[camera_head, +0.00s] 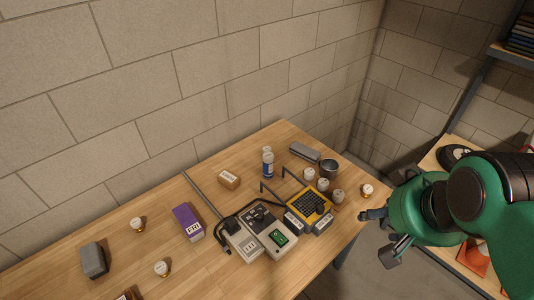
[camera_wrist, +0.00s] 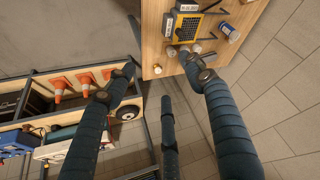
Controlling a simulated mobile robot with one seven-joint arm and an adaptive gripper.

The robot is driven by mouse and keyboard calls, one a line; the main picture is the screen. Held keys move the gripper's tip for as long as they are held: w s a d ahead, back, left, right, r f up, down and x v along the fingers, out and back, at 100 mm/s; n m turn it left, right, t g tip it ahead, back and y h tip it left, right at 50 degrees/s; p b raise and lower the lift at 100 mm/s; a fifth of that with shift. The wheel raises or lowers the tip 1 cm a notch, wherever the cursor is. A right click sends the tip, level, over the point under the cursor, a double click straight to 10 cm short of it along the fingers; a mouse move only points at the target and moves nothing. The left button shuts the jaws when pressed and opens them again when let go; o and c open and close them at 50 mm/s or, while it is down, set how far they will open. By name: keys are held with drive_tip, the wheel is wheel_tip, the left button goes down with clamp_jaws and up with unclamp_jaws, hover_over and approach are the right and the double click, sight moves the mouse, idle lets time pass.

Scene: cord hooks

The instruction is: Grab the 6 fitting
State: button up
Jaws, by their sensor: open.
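Several small round fittings with pale tops and brassy sides stand on the wooden table; their numbers are too small to read, so I cannot tell which is the 6. One fitting (camera_head: 367,190) is near the right edge, closest to my gripper, and likely the same fitting (camera_wrist: 157,69) shows in the wrist view. Others (camera_head: 338,196), (camera_head: 323,184) and (camera_head: 309,173) form a row by the grey cup. Two more fittings (camera_head: 137,224) and (camera_head: 161,268) are at the left. My gripper (camera_head: 385,232) is open and empty, off the table's right edge; its spread fingers (camera_wrist: 155,88) show in the wrist view.
A yellow-and-black keypad device (camera_head: 308,205), a grey device with a green screen (camera_head: 270,236), a grey cup (camera_head: 328,168) and a blue bottle (camera_head: 268,165) crowd the table's right half. A purple box (camera_head: 187,222) is left. Shelving with orange cones (camera_wrist: 62,88) stands beyond the gap.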

drive_tip(key=w+a+r+g+p, duration=0.15)
drive_tip(key=w+r, duration=0.25)
drive_tip(key=w, duration=0.5)
drive_tip(key=w+a+r+p, duration=0.1)
drive_tip(key=w+a+r, duration=0.15)
drive_tip(key=w, duration=0.75)
drive_tip(key=w+a+f+g+p, duration=0.1)
drive_tip(key=w+a, duration=0.2)
drive_tip(key=w, duration=0.6)
drive_tip(key=w+a+f+p, duration=0.1)
drive_tip(key=w+a+f, duration=0.15)
drive_tip(key=w, duration=0.75)
drive_tip(key=w+a+f+g+p, duration=0.1)
drive_tip(key=w+a+f, duration=0.45)
drive_tip(key=w, duration=0.25)
drive_tip(key=w+a+f+g+p, duration=0.1)
drive_tip(key=w+a+f+p, duration=0.1)
drive_tip(key=w+a+f, duration=0.65)
drive_tip(key=w+f, duration=0.1)
drive_tip(key=f, duration=0.6)
drive_tip(key=w+a+f+g+p, duration=0.1)
drive_tip(key=w+a+f, duration=0.3)
drive_tip(key=f, duration=0.5)
drive_tip(key=shift+w+f+m, duration=0.35)
drive_tip(key=shift+w+m, duration=0.05)
drive_tip(key=shift+w, duration=0.4)
drive_tip(key=shift+a+f, duration=0.1)
